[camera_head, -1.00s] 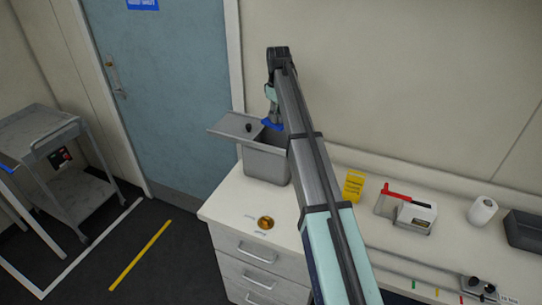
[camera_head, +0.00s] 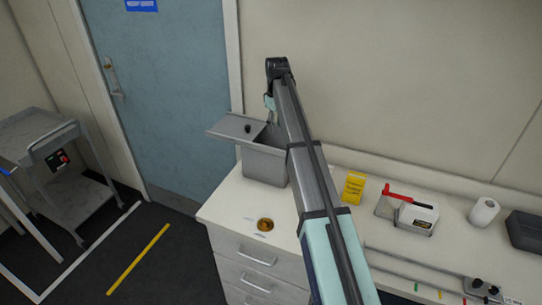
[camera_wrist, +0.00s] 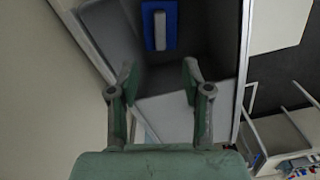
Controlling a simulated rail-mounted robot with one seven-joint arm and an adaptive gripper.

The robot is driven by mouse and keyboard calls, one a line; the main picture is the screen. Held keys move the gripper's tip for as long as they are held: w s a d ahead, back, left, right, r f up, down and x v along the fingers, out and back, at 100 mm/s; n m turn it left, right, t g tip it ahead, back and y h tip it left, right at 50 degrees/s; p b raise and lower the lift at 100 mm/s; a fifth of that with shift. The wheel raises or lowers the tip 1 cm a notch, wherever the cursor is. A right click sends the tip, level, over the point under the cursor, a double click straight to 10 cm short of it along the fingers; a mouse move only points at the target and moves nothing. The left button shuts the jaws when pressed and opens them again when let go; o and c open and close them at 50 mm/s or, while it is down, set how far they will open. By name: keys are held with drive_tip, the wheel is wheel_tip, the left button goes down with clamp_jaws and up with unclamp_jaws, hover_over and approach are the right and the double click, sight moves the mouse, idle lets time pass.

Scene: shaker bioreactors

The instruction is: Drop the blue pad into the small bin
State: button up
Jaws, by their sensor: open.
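The small grey bin (camera_head: 265,168) stands on the white counter by the wall, its flat lid (camera_head: 236,128) set off to the left so the top is open. My gripper (camera_head: 272,110) is above the bin opening, partly hidden behind my arm. In the wrist view my gripper (camera_wrist: 159,76) is open with nothing between its fingers. The blue pad (camera_wrist: 172,28), with a pale grey block on it, shows beyond the fingertips, within the bin opening and apart from the gripper. I cannot tell whether it rests on the bottom. The head view does not show the pad.
An amber round dish (camera_head: 265,225) sits on the counter in front of the bin. A yellow rack (camera_head: 353,187), a white device with a red handle (camera_head: 412,212) and a paper roll (camera_head: 484,212) stand to the right. A grey cart (camera_head: 62,170) is at the left.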

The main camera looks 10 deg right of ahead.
wheel_tip(320, 180, up, 12)
idle(0.6)
